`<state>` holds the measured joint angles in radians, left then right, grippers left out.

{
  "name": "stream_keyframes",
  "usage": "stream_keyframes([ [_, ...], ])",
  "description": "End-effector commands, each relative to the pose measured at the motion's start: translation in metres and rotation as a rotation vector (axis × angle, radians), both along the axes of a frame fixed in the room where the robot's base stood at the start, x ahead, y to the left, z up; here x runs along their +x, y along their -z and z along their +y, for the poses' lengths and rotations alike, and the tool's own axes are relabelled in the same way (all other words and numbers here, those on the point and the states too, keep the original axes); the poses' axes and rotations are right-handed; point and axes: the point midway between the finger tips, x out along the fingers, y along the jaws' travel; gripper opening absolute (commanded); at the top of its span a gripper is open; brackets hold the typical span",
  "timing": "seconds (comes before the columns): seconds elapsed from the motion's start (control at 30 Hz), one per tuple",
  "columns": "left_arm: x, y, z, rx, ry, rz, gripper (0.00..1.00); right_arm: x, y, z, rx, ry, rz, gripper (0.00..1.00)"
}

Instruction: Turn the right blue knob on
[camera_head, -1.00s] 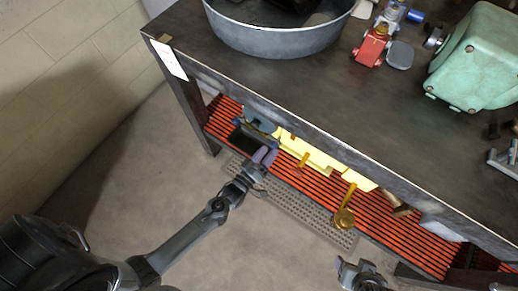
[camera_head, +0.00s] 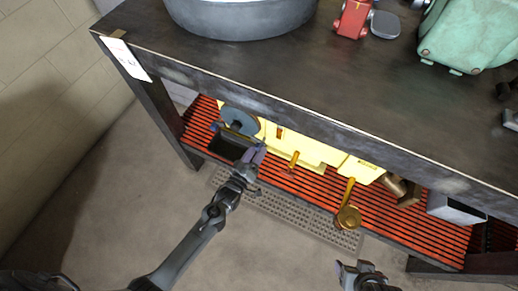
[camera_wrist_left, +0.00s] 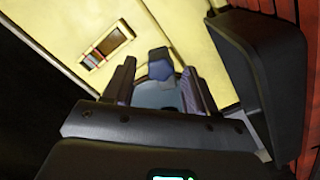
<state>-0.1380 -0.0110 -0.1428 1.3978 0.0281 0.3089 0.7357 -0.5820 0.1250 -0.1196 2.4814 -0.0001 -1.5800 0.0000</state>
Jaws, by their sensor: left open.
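A dark blue knob (camera_wrist_left: 160,63) with a lighter blue round part below it shows in the left wrist view against a yellow surface. It appears between my left gripper's fingertips in that view; I cannot tell whether they touch it. In the head view a blue-grey disc (camera_head: 240,121) sits by yellow units (camera_head: 310,152) under the table edge; I cannot tell which knob is the right one. My left gripper (camera_head: 254,156) is open just below the disc. My right gripper (camera_head: 358,270) is at the bottom, apart from the shelf; its jaw opening is unclear.
The dark table (camera_head: 330,70) overhangs the red slatted shelf (camera_head: 310,186). A brass ladle-like part (camera_head: 348,217) juts out from the shelf front. A grey open box (camera_head: 455,210) stands farther right. A metal tub (camera_head: 240,18) and green motor (camera_head: 468,38) are on the tabletop.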

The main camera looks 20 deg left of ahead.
Motion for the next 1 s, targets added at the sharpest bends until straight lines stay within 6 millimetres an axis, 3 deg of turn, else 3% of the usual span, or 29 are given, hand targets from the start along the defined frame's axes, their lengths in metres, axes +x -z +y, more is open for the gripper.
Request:
stream_keyframes([
  [0.23,0.025,0.001,-0.003,0.0,0.0,-0.001,0.57,0.0,0.014,0.001,0.006,0.004,0.0,0.69],
  [0.63,0.03,0.0,-0.003,0.0,-0.001,0.001,0.57,0.001,0.015,0.002,0.008,0.006,-0.001,0.69],
  [1.0,0.03,0.0,-0.003,0.001,-0.001,-0.001,0.04,0.001,0.015,0.001,0.003,0.001,-0.001,0.69],
])
